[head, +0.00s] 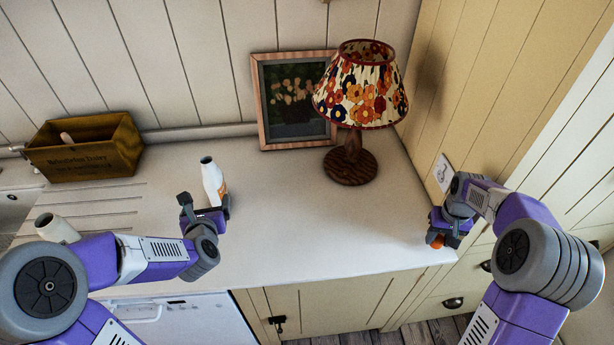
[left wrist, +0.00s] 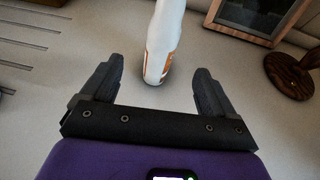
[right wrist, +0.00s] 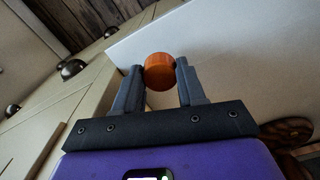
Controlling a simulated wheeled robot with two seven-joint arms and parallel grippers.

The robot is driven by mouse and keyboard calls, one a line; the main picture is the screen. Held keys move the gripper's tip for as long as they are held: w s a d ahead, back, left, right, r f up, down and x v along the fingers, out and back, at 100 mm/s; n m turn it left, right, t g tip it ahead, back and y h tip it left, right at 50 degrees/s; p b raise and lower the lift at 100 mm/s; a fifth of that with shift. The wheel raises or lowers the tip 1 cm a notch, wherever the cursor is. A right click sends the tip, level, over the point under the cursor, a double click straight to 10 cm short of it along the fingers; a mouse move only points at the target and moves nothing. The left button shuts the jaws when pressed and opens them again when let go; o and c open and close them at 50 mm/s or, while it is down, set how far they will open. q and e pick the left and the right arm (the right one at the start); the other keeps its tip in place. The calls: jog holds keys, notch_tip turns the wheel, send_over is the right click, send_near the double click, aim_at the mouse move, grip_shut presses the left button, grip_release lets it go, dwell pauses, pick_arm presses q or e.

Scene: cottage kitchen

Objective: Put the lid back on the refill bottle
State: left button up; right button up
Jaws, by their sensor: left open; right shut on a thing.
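The white refill bottle (head: 213,180) with orange markings stands upright and uncapped on the counter. It also shows in the left wrist view (left wrist: 163,42), just beyond and between my fingertips. My left gripper (head: 206,204) is open close in front of the bottle, with its fingers apart from it. The orange lid (right wrist: 159,72) is between the fingertips of my right gripper (right wrist: 160,80). My right gripper is shut on it, near the counter's front edge at the right. In the head view the lid (head: 437,240) shows small below that gripper.
A floral-shaded lamp (head: 360,95) and a framed picture (head: 292,100) stand at the back. A wooden box (head: 85,150) stands at the left, by the drainer grooves. The counter (head: 310,220) is clear between my grippers. A wall socket (head: 443,172) is at the right.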

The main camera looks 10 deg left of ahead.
aim_at(213, 191)
jog(key=shift+w+f, duration=0.1)
jog(key=shift+f, duration=0.2)
jog(key=shift+s+r, duration=0.25)
jog(key=shift+w+f, duration=0.1)
jog(key=shift+w, duration=0.05)
pick_arm(q)
jog(key=x, duration=0.7)
jog(key=shift+s, duration=0.1)
pick_arm(e)
jog(key=shift+r, duration=0.2)
pick_arm(q)
jog(key=shift+d+p+x, duration=0.15)
jog(key=shift+p+x, duration=0.05)
jog(key=shift+x, duration=1.15)
jog(key=shift+d+p+x, duration=0.15)
jog(key=shift+p+x, duration=0.05)
jog(key=shift+x, duration=1.1)
pick_arm(e)
jog(key=shift+r, duration=0.25)
